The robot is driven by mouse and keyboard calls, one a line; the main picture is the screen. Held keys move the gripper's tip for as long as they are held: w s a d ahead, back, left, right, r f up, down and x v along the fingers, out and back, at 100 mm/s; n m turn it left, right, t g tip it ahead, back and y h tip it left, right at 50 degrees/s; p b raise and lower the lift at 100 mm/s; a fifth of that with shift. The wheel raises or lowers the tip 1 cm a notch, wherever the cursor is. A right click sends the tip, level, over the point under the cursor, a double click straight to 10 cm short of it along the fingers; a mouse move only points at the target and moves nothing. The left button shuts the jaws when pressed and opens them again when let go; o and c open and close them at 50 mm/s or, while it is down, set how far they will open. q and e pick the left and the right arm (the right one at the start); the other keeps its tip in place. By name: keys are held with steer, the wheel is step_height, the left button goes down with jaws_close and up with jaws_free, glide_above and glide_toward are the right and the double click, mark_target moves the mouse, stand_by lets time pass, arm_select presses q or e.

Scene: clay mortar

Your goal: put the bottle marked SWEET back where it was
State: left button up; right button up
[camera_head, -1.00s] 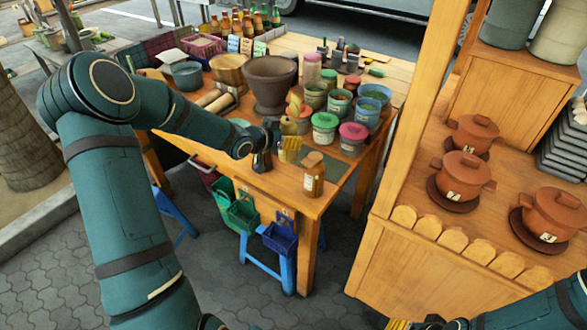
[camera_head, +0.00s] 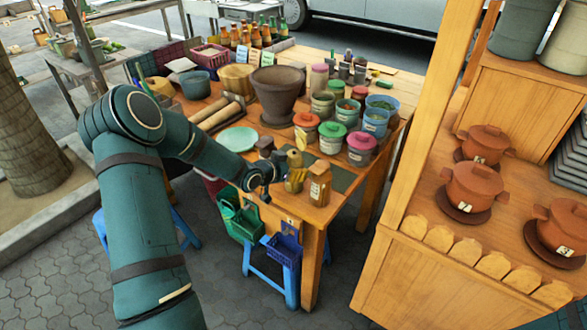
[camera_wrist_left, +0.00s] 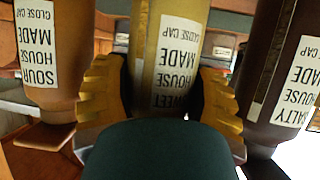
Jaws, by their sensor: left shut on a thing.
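The bottle marked SWEET (camera_wrist_left: 170,60) is yellowish and shows upside down in the left wrist view. My left gripper (camera_wrist_left: 160,100) is shut on it, with a yellow finger on each side. In the head view the gripper (camera_head: 294,181) and the bottle's cap (camera_head: 294,157) are at the table's front right corner. The bottle marked SOUR (camera_wrist_left: 42,50), also seen in the head view (camera_head: 320,187), stands on one side. The dark bottle marked SALTY (camera_wrist_left: 290,80) stands on the other side, mostly hidden by my arm in the head view. Whether SWEET's base touches the table is hidden.
The wooden table (camera_head: 230,108) holds a clay mortar (camera_head: 276,92), a pale green plate (camera_head: 238,139) and several lidded tubs such as the pink-lidded one (camera_head: 361,148) behind the bottles. A wooden counter with clay pots (camera_head: 473,186) stands to the right.

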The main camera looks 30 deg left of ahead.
arm_select(q)
steer(key=shift+f, duration=0.15)
steer(key=o, duration=1)
